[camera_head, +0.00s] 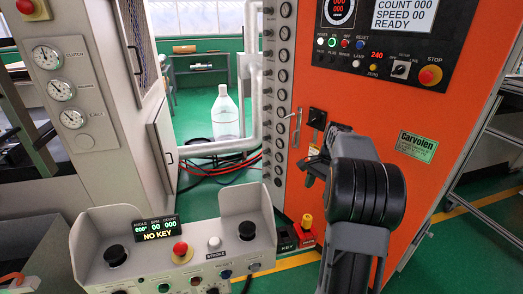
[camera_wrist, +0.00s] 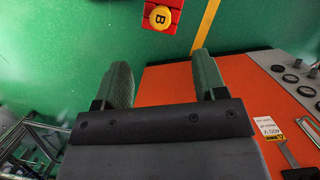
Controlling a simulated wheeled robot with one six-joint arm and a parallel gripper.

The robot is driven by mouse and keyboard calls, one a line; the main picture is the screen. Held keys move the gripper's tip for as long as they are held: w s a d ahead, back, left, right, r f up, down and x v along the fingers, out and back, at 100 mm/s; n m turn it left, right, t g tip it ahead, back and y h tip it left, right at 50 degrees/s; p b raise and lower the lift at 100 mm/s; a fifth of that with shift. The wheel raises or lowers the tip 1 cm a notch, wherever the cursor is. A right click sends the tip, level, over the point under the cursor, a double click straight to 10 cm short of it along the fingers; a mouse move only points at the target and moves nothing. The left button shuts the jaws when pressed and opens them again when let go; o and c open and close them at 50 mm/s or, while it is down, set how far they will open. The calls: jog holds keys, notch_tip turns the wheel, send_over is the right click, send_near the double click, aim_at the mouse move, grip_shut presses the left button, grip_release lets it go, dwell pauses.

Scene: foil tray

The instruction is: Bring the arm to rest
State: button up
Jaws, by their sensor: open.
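My gripper (camera_wrist: 160,68) shows in the wrist view with its two green-grey fingers spread wide apart. In the head view my gripper (camera_head: 311,168) is small and dark, close to the front of the orange machine (camera_head: 305,75), and partly hidden by my own arm. I cannot tell there whether it touches the machine. My dark arm stands bent at the right of the middle. The orange machine also shows in the wrist view (camera_wrist: 255,85), below and right of the fingers.
A grey control console (camera_head: 235,255) with a "NO KEY" display stands at the front left. A red block with a yellow top (camera_head: 306,228) is beside it; a red and yellow one marked B shows in the wrist view (camera_wrist: 160,17). A clear bottle (camera_head: 225,115) stands behind.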

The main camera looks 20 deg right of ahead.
jog(key=s+a+r+n+t+h+p, duration=0.1)
jog(key=s+a+n, duration=0.5)
jog(key=a, duration=0.6)
jog(key=s+a+r+n+t+h+p, duration=0.1)
jog(key=s+a+n+t+p, duration=0.1)
jog(key=s+a+n, duration=0.5)
jog(key=a+n+t, duration=0.1)
jog(key=a+n, duration=0.1)
jog(key=a, duration=0.3)
jog(key=shift+r+h, duration=0.4)
jog(key=shift+s, duration=0.1)
